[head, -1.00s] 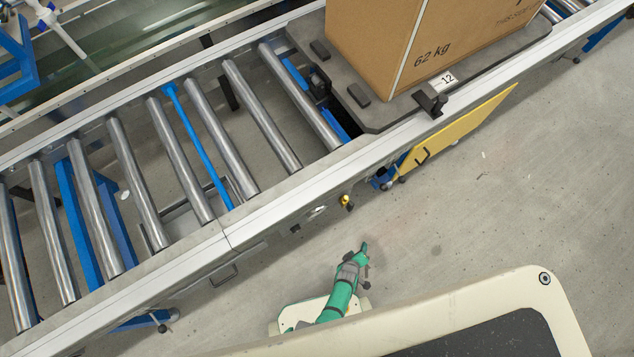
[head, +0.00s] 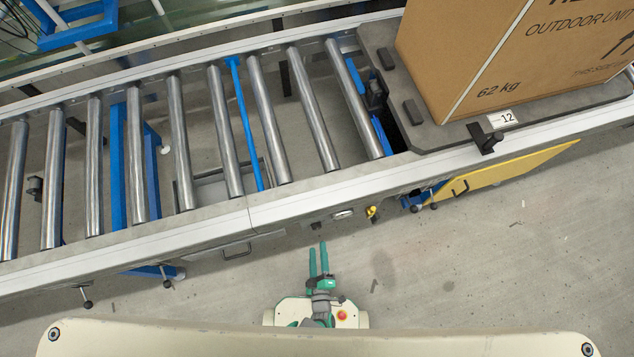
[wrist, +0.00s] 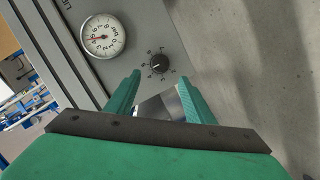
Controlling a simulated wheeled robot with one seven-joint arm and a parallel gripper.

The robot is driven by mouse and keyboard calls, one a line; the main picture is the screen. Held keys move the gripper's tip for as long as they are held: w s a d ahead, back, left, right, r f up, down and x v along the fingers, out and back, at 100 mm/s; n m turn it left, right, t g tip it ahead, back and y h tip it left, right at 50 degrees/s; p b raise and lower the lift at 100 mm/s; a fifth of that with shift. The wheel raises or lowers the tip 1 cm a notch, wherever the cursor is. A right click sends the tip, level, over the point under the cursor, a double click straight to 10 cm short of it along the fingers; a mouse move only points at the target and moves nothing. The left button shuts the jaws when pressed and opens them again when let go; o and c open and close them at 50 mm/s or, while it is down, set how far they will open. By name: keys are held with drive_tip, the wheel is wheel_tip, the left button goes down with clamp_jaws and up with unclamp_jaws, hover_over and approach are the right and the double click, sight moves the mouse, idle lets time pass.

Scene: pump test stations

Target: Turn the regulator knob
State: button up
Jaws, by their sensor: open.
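The black regulator knob (wrist: 158,64) shows in the wrist view on a grey panel (wrist: 150,20), with small markings around it. A round white gauge (wrist: 103,36) with a red needle is to its upper left. My gripper (wrist: 159,80) is open and empty, its two green fingers pointing towards the knob. The knob appears between and beyond the fingertips, apart from them. In the head view my gripper (head: 318,247) is just in front of the conveyor's near side. I cannot make out the knob's face there.
The roller conveyor (head: 240,219) crosses the head view. A large cardboard box (head: 500,60) stands on a dark pallet (head: 455,137) at the right. A yellow panel (head: 520,170) juts out below the near rail.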

sight(316, 229)
drive_tip(key=x, duration=0.8)
drive_tip(key=c, duration=1.1)
drive_tip(key=shift+o, duration=0.2)
drive_tip(key=shift+m, duration=0.4)
drive_tip(key=shift+w+d+r+m+g+y, duration=0.1)
drive_tip(key=shift+m+g+y, duration=0.6)
drive_tip(key=shift+m, duration=0.6)
drive_tip(key=o, duration=1.1)
drive_tip(key=shift+c, duration=0.2)
